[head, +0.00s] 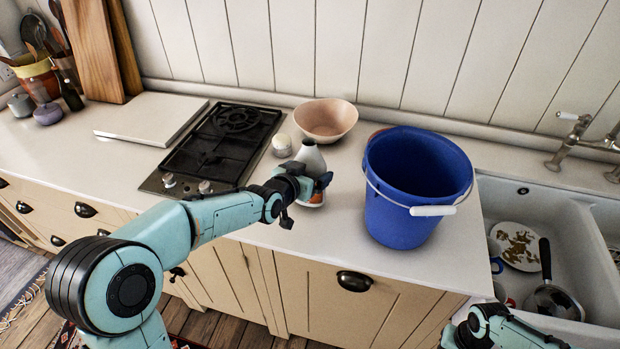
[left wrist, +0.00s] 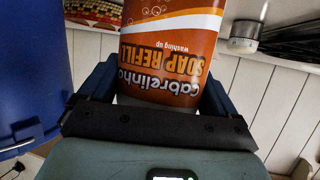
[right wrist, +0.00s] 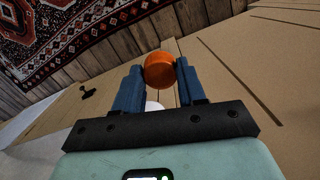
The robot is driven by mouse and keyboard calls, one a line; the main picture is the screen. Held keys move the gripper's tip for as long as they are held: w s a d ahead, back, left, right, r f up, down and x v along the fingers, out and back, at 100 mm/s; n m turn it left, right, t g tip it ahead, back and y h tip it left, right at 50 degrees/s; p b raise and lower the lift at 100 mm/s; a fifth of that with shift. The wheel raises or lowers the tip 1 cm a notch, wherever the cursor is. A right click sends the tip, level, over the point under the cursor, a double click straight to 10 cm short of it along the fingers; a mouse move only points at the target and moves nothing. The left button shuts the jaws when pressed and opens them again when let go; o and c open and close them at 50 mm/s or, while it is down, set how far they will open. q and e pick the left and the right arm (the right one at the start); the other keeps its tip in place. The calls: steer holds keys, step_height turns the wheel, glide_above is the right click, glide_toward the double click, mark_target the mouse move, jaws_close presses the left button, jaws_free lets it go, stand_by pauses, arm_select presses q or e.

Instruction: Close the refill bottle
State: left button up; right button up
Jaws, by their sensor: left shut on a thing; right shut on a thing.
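The refill bottle (head: 309,157) stands on the counter at the middle of the head view, its pale shoulder and narrow top showing above my left gripper (head: 306,195). No orange cap shows on its top. In the left wrist view its orange-brown "Soap Refill" label (left wrist: 172,50) sits between the fingers, which are shut on the bottle's body. My right gripper (right wrist: 160,78) is shut on an orange cap (right wrist: 159,70), held at the fingertips. In the head view only part of the right arm shows at the bottom right, and the cap is hidden.
A blue bucket (head: 402,222) with a white-gripped handle stands right of the bottle. A pinkish bowl (head: 325,118) and a small pale jar (head: 281,145) are behind it. A black gas hob (head: 219,146) lies left. The sink (head: 585,290) at right holds a dirty plate (head: 518,246) and a pan (head: 555,303).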

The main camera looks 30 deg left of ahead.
arm_select(q)
steer(key=shift+f, duration=0.7)
steer(key=shift+w+r, duration=0.1)
steer(key=shift+b, duration=0.3)
steer(key=o, duration=1.2)
steer(key=shift+f, duration=0.25)
steer(key=shift+r, duration=0.1)
steer(key=shift+r+p, duration=0.25)
steer(key=shift+p, duration=0.05)
steer(key=b+v, duration=0.1)
steer(key=v, duration=1.1)
steer(key=shift+f, duration=0.15)
